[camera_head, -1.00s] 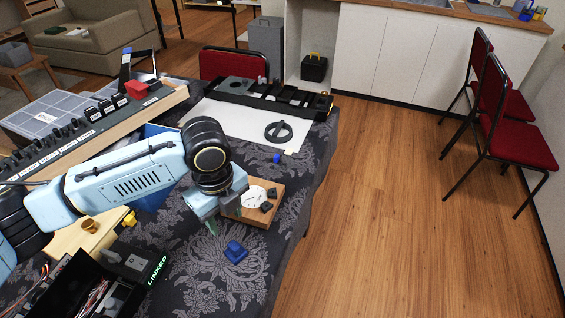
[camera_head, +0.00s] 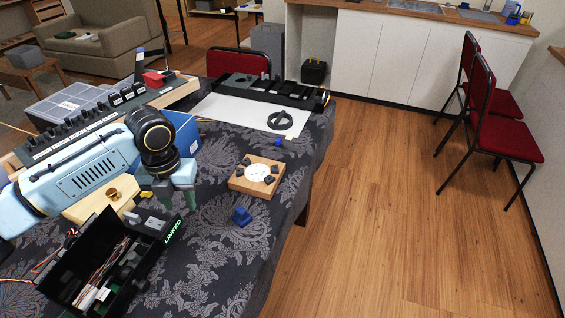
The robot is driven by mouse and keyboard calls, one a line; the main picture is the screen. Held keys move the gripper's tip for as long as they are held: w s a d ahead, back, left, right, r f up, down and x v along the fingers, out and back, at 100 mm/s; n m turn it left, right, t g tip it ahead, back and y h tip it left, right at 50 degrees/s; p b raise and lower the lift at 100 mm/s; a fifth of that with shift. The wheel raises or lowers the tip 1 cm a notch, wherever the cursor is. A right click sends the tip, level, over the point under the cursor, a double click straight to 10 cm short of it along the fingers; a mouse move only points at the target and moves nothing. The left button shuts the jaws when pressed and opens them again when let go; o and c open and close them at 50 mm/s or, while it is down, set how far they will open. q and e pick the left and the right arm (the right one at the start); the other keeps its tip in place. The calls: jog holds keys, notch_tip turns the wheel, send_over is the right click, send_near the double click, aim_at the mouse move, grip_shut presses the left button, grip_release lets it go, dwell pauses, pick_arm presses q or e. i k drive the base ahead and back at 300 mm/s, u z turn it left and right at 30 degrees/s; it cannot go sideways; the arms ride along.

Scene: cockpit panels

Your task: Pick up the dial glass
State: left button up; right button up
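I cannot make out a separate dial glass. A round white dial face (camera_head: 259,172) with dark marks sits in the middle of a square wooden block (camera_head: 241,185), ringed by several small black pieces. Whether clear glass lies on it is too small to tell. My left gripper (camera_head: 177,198) points down over the patterned tablecloth, left of the wooden block and apart from it. Its two greenish fingers look spread, with nothing visible between them. My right gripper is not in view.
A blue piece (camera_head: 241,217) lies in front of the block. A black box of wires (camera_head: 100,268) and a cream box with a brass part (camera_head: 113,195) stand at left. A white sheet with a black ring (camera_head: 280,120) lies behind. Cloth around the block is mostly clear.

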aim_at(284, 147)
jog(key=z, duration=0.05)
jog(key=i, duration=1.15)
jog(key=z, duration=0.75)
